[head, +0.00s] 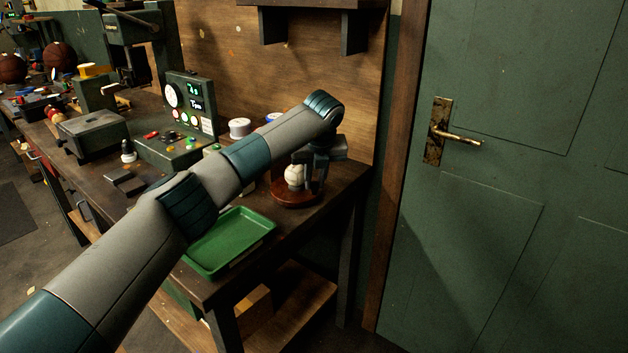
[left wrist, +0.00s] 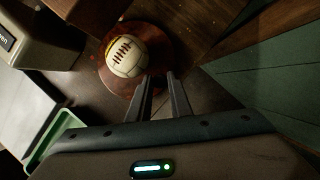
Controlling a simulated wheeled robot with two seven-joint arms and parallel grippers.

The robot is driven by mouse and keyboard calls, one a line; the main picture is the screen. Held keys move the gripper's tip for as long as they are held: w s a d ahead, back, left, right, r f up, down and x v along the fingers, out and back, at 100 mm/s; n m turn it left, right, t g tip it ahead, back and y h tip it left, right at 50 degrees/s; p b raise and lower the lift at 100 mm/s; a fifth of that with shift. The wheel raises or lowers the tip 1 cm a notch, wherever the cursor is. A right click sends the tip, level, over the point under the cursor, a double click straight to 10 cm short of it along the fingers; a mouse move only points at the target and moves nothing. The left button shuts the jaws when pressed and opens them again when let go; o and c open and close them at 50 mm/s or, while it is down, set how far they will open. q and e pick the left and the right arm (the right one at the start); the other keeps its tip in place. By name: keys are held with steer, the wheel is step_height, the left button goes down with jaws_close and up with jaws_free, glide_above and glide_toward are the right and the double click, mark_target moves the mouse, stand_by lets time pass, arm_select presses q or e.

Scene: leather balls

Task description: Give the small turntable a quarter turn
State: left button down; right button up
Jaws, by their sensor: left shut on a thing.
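The small turntable (head: 291,200) is a reddish-brown round disc near the right end of the workbench. A cream ball (head: 293,174) with dark stitching sits on it; the ball also shows in the left wrist view (left wrist: 127,50). My left gripper (head: 314,188) points down at the turntable's right side, beside the ball. In the left wrist view its two fingers (left wrist: 161,77) reach the disc's edge and are close together, shut on the turntable's edge area. The exact part between the fingertips is hard to see. My right gripper is in neither view.
A green tray (head: 232,241) lies at the bench's front edge, left of the turntable. A green instrument box (head: 187,118) and a pale round tin (head: 239,128) stand farther back. A wooden panel is behind the bench, and a green door (head: 497,190) is to the right.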

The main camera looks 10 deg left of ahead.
arm_select(q)
steer(key=c, duration=1.9)
jaws_free()
steer(key=shift+r, duration=0.1)
